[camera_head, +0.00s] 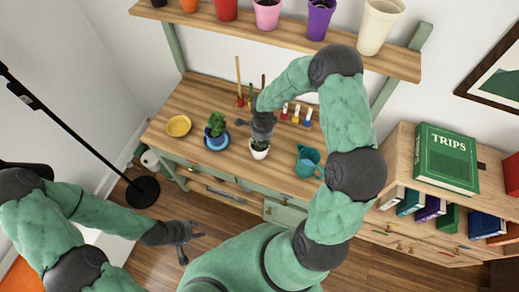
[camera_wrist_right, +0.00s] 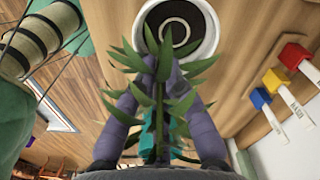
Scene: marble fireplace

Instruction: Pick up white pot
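The small white pot (camera_head: 259,153) stands upright on the wooden tabletop with a green plant in it. My right gripper (camera_head: 262,138) is right above it, pointing down, and hides part of the plant. In the right wrist view the plant's green leaves (camera_wrist_right: 158,105) rise between the two fingers of my right gripper (camera_wrist_right: 162,68). The fingertips look close together near the stem, and leaves cover any contact. A white round rim with a dark middle, seemingly the pot (camera_wrist_right: 209,36), shows beyond the tips. My left gripper (camera_head: 186,238) is open and empty, low in front of the table.
On the table (camera_head: 185,98) are a yellow bowl (camera_head: 178,125), a plant in a blue pot (camera_head: 216,140), a teal watering can (camera_head: 309,160) and several small tools at the back. A shelf (camera_head: 270,38) with pots hangs above. A bookcase (camera_head: 398,160) stands right.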

